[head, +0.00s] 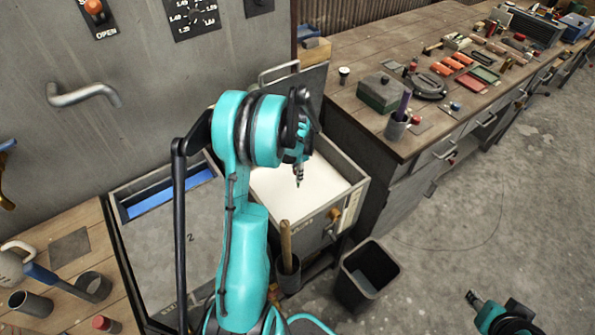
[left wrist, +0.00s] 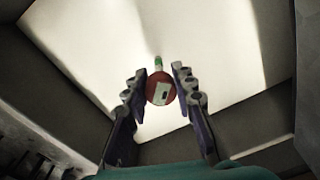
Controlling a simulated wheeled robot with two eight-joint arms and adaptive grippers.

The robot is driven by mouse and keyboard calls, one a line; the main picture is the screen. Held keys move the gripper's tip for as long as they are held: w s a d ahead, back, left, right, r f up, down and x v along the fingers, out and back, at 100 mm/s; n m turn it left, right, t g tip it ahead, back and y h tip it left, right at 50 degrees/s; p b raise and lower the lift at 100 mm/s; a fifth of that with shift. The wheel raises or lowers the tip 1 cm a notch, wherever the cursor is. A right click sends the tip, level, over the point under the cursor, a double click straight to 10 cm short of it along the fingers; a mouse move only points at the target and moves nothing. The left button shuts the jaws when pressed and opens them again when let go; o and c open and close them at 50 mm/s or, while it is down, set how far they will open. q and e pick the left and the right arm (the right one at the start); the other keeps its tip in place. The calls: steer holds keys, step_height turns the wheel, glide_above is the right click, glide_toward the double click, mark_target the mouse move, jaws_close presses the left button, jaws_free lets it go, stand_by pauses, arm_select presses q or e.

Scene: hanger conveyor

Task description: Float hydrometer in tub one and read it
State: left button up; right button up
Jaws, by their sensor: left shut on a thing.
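The open tub (head: 356,190) in the middle of the head view holds a pale, whitish liquid. My left gripper (head: 299,165) is over this liquid, pointing down. In the left wrist view its two fingers (left wrist: 160,84) are shut on the hydrometer (left wrist: 160,90), which shows a round red body, a pale label and a green tip. I cannot tell whether its lower end touches the liquid. No scale reading is legible. Part of my right arm, with a small grey tip (head: 472,298), shows at the bottom right; its finger state is unclear.
A lidded tub marked 2 (head: 205,250) adjoins on the left, with a blue strip showing at its back. A dark bin (head: 367,275) stands on the floor in front. A tool-covered workbench (head: 360,60) runs along the right. A metal wall with a handle (head: 85,95) rises behind.

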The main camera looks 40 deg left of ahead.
arm_select(q)
steer(key=shift+f+b, duration=0.3)
steer(key=shift+f, duration=0.25)
steer(key=o, duration=1.9)
steer(key=shift+r, duration=0.15)
steer(key=shift+r+p, duration=3.1)
steer(key=shift+r, duration=1.35)
